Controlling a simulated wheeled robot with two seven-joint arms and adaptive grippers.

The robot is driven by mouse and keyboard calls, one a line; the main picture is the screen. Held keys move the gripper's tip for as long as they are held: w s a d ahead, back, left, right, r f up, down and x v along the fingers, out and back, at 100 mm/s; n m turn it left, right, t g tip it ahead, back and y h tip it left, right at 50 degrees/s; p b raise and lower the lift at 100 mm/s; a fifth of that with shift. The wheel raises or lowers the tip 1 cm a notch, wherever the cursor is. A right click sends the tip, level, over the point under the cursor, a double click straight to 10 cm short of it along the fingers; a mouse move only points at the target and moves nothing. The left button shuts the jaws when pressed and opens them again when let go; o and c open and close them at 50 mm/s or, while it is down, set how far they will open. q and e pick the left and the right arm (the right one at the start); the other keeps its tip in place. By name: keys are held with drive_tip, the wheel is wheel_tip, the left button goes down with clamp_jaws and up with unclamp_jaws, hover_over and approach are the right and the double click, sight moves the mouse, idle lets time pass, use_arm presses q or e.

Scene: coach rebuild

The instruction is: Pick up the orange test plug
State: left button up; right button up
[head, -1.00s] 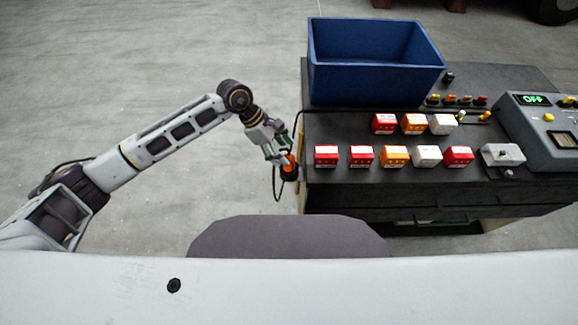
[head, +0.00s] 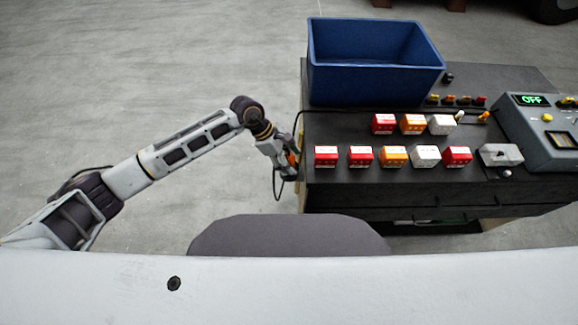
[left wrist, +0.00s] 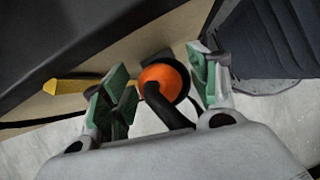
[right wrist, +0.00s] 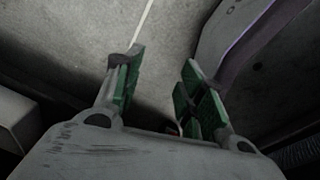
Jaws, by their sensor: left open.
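The orange test plug (left wrist: 163,82) shows in the left wrist view as a round orange end with a black cable. It is at the side of the dark bench, and in the head view only a bit of orange (head: 292,159) shows past my gripper. My left gripper (head: 288,165) is open at the plug. In the left wrist view its green-padded fingers (left wrist: 157,78) stand on both sides of the plug, with gaps visible. My right gripper (right wrist: 163,58) is open and empty in the right wrist view, and is out of the head view.
The dark bench (head: 330,188) carries a blue bin (head: 375,82), several red, orange and white blocks, and a grey panel (head: 545,130) reading OFF. A yellow piece (left wrist: 72,86) lies left of the plug in the left wrist view. Floor left of the bench is clear.

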use_arm(q)
drive_tip(key=c, duration=1.3)
drive_tip(key=shift+o, duration=0.2)
drive_tip(key=shift+r, duration=0.55)
wheel_tip(320, 180, up, 8)
drive_tip(key=shift+f+b, duration=0.15)
drive_tip(key=shift+b, duration=0.15)
drive_tip(key=shift+r, duration=0.7)
use_arm(e)
drive_tip(key=shift+w+a+f, duration=0.2)
drive_tip(key=shift+w+a, duration=0.2)
drive_tip(key=shift+a, duration=0.3)
drive_tip(key=shift+d, duration=0.1)
